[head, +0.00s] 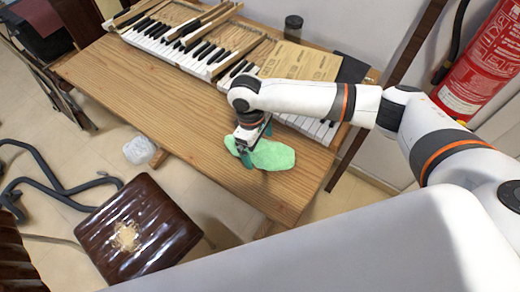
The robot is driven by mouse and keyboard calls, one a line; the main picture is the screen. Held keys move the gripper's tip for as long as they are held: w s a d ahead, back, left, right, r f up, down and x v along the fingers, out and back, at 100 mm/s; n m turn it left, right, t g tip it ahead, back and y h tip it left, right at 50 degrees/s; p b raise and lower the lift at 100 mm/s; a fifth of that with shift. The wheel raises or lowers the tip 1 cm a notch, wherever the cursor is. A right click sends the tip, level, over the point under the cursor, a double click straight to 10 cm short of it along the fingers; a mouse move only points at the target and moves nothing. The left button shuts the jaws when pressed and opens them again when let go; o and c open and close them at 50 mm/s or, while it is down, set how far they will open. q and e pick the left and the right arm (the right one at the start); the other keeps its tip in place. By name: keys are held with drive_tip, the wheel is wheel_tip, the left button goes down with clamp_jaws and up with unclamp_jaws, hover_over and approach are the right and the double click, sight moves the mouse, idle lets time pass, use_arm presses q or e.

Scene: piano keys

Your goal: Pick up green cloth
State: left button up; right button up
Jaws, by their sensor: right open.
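The green cloth (272,156) lies crumpled on the wooden table (135,85), near its front right edge. My right gripper (247,150) points down at the left part of the cloth, with its fingertips right at it. The gripper is open, and the fingers partly hide the cloth there. I cannot tell whether the fingers touch the cloth. My left gripper is not in view.
Piano keys (150,31) run along the back of the table, partly behind my right arm. A dark jar (293,28) stands at the back. A brown stool (137,228) stands on the floor in front. A red extinguisher (485,65) is at the right.

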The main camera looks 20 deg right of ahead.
drive_tip(key=c, duration=0.9)
wheel_tip(320, 180, up, 10)
drive_tip(key=shift+r, duration=0.1)
